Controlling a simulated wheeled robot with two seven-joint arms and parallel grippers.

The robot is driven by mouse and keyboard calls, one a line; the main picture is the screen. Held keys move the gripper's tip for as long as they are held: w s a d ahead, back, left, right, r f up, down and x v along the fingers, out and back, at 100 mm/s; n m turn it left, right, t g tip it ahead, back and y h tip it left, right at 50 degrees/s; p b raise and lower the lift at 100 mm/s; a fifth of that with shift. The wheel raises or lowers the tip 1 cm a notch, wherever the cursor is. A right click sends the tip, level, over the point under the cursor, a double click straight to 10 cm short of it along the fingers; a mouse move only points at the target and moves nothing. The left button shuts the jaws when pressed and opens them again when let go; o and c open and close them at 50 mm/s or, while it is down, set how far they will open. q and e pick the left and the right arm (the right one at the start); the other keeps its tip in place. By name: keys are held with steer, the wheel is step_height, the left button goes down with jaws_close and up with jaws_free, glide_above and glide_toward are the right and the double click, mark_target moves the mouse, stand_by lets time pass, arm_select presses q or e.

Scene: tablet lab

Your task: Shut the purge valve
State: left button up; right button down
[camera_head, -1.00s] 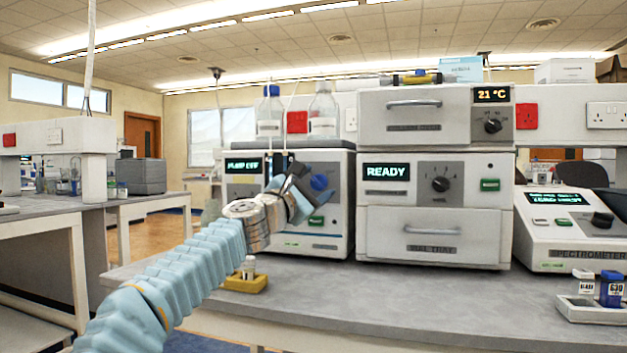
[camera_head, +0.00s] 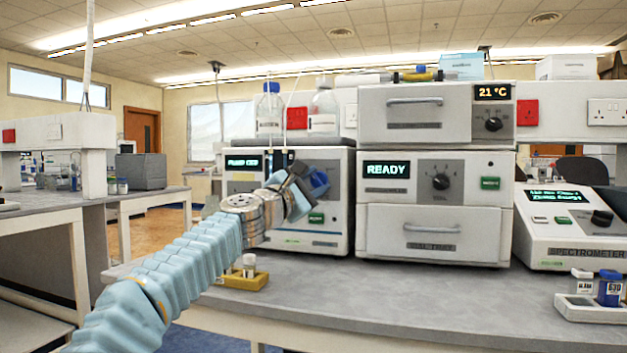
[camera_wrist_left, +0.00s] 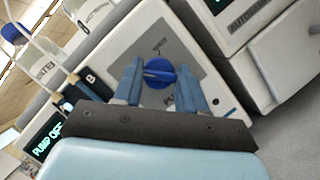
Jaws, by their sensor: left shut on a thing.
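The purge valve is a round blue knob with a raised grip bar, on a grey panel on the front of the white pump unit (camera_head: 334,226). In the left wrist view the blue knob (camera_wrist_left: 158,73) sits between the two blue fingers of my left gripper (camera_wrist_left: 158,84). In the head view my left gripper (camera_head: 308,186) reaches the pump front and partly covers the knob (camera_head: 320,181). The gripper is shut on the knob. The pump display (camera_head: 256,162) reads "PUMP OFF". My right gripper is not in view.
A white oven-like unit (camera_head: 437,222) marked "READY" stands close to the right of the pump. Two bottles (camera_head: 270,110) stand above the pump. A yellow vial holder (camera_head: 244,282) sits on the bench, below my left arm. The bench front (camera_head: 400,305) is clear.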

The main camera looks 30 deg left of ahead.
arm_select(q)
steer(key=m+p, duration=0.1)
steer(key=m, duration=0.1)
steer(key=m+g+h+p, duration=0.1)
steer(key=m+p, duration=0.1)
steer(key=m+g+p, duration=0.1)
steer(key=m+p, duration=0.1)
steer(key=shift+r+m+h, duration=0.3)
steer(key=m+g+p, duration=0.1)
steer(key=m+p, duration=0.1)
steer(key=m, duration=0.1)
steer(key=shift+g+p, duration=0.35)
steer(key=shift+g, duration=0.05)
steer(key=m+g, duration=0.1)
steer(key=m, duration=0.1)
steer(key=shift+d+f+m+y+p, duration=0.1)
steer(key=shift+f+m+y+p, duration=0.05)
steer(key=shift+m+y+p, duration=0.2)
steer(key=m+g+y, duration=0.1)
steer(key=m, duration=0.2)
steer(key=shift+f+y, duration=0.1)
steer(key=shift+y, duration=0.15)
steer(key=o, duration=1.1)
steer(key=shift+c, duration=0.2)
